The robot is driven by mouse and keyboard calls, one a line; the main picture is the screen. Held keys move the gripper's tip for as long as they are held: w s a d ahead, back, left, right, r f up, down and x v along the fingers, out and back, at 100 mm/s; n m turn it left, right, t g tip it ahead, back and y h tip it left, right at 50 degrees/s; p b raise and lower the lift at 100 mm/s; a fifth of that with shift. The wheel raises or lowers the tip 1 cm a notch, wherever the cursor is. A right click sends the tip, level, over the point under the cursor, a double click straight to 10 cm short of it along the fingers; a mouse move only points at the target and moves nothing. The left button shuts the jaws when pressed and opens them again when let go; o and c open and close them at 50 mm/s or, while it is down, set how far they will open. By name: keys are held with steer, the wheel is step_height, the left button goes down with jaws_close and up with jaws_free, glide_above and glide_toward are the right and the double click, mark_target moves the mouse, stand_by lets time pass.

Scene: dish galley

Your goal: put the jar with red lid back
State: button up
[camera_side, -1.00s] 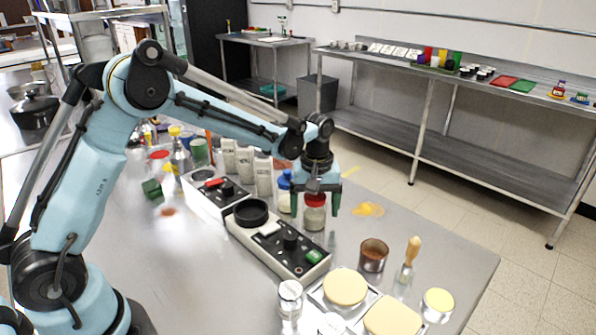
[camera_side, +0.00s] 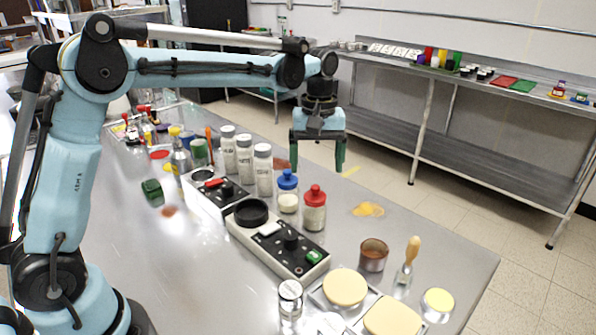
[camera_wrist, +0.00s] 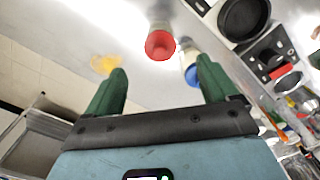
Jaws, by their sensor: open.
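The jar with red lid (camera_side: 314,210) stands upright on the steel table, beside a blue-lidded jar (camera_side: 288,192). In the wrist view the red lid (camera_wrist: 160,44) is ahead of the fingers, with the blue lid (camera_wrist: 191,74) to its right. My gripper (camera_side: 319,168) hangs above and behind the red-lidded jar, fingers pointing down and apart, holding nothing. The green fingers also show in the wrist view (camera_wrist: 158,85), spread with an empty gap between them.
A copper cup (camera_side: 373,255) and a wooden-handled brush (camera_side: 409,258) are in front. A yellow spill (camera_side: 367,209) marks otherwise clear table at right.

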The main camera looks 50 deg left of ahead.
steer(key=shift+s+r, duration=0.2)
steer(key=shift+r, duration=0.05)
steer(key=s+a+f+m+t, duration=0.1)
steer(key=s+m+t, duration=0.6)
steer(key=s, duration=1)
steer(key=m, duration=0.2)
steer(key=shift+s+f+m, duration=0.2)
steer(key=shift+s+m, duration=0.1)
steer(key=shift+s, duration=0.05)
